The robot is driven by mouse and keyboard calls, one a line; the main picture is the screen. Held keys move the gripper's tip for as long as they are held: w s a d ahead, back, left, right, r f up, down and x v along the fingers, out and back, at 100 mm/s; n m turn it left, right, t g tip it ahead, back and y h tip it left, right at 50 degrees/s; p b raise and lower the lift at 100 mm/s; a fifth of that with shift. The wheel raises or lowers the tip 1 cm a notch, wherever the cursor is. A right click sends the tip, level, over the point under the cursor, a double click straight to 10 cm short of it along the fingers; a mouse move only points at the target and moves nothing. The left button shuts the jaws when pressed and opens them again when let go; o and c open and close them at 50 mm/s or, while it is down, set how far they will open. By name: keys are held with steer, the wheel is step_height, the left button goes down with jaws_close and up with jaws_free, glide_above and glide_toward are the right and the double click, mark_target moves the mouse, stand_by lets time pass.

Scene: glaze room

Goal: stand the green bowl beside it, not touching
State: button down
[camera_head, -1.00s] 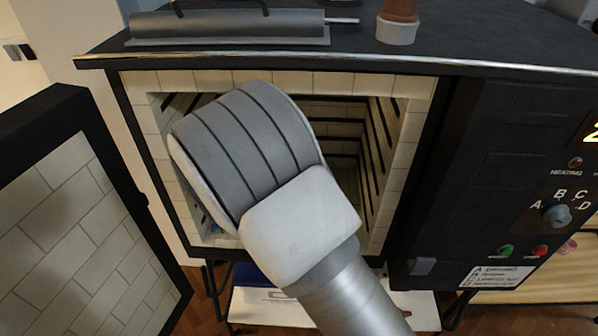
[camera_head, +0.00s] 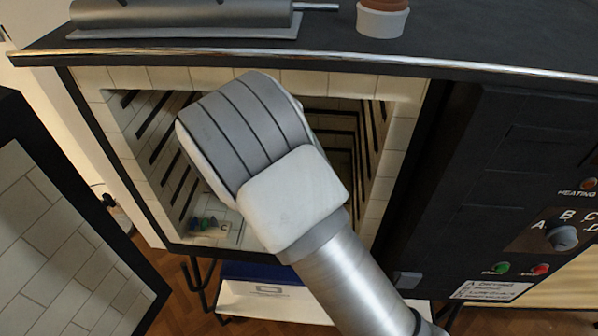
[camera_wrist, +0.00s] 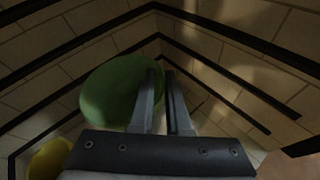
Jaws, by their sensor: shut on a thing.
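My gripper (camera_wrist: 161,85) shows in the wrist view inside the tiled kiln chamber (camera_head: 397,150). Its two fingers are shut on the green bowl (camera_wrist: 110,92), which lies at the left of the fingers; one finger passes in front of its right side. The bowl looks tilted, with a broad round face toward the camera. A yellow round thing (camera_wrist: 48,160) is partly visible at the lower left of the wrist view, apart from the bowl in the picture. In the head view my arm hides the gripper and the bowl.
Dark ribs line the chamber walls. The kiln door (camera_head: 60,230) stands open at the left. The control panel (camera_head: 540,220) is at the right.

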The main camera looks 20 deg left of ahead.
steer(key=shift+f, duration=3)
steer(key=shift+f, duration=0.1)
steer(key=c, duration=0.9)
jaws_free()
steer(key=v, duration=1.2)
steer(key=shift+s, duration=0.1)
